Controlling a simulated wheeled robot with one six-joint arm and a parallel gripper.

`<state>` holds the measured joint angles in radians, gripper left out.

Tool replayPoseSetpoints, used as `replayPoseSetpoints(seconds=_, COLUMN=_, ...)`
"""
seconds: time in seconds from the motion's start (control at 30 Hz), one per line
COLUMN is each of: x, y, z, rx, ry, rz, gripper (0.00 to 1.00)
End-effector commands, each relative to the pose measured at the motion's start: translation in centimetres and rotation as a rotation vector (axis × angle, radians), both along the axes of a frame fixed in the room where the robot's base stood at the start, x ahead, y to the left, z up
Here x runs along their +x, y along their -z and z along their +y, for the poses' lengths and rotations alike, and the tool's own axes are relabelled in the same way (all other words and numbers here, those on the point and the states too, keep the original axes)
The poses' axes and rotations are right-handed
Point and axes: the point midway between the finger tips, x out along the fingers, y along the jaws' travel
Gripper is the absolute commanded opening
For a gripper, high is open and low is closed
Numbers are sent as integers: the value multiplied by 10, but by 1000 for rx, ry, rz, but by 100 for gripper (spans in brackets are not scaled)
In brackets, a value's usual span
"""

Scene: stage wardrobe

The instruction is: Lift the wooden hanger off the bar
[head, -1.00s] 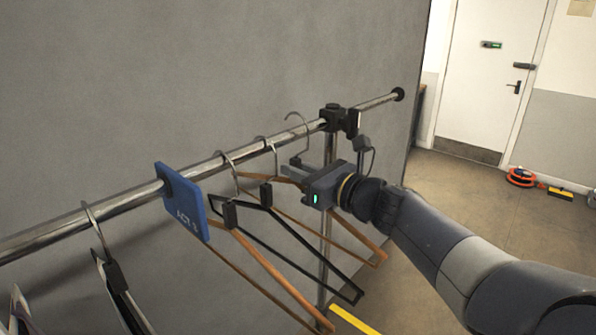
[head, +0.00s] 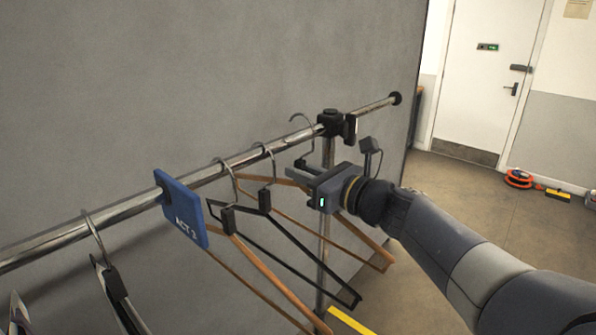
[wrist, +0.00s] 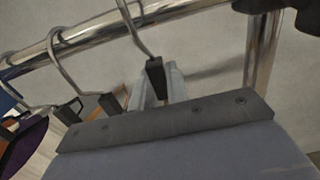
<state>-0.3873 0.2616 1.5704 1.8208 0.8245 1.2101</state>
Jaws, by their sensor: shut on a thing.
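The wooden hanger (head: 355,245) is at the right end of the row in the head view. Its metal hook (head: 308,124) stands above the bar (head: 371,107), and the hook's tip shows above the bar too. My gripper (head: 303,173) is shut on the hanger's dark neck, just below the hook. In the wrist view the neck (wrist: 156,78) sits between my fingers, and the hook crosses in front of the bar (wrist: 95,42); its top is cut off. My gripper hides part of the hanger's shoulders.
A black hanger (head: 310,263) and another wooden hanger (head: 268,275) hang close on the left, beside a blue divider (head: 182,212) on the bar. An upright post (head: 322,270) with a dark clamp (head: 331,122) stands close by. Open floor lies to the right.

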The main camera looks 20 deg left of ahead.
Motion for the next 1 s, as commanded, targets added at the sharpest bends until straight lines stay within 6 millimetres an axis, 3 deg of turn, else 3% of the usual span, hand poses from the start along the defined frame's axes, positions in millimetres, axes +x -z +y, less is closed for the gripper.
replayPoseSetpoints(seconds=1.0, x=-19, y=-1, z=-48, rx=2, ry=2, rz=-1, gripper=0)
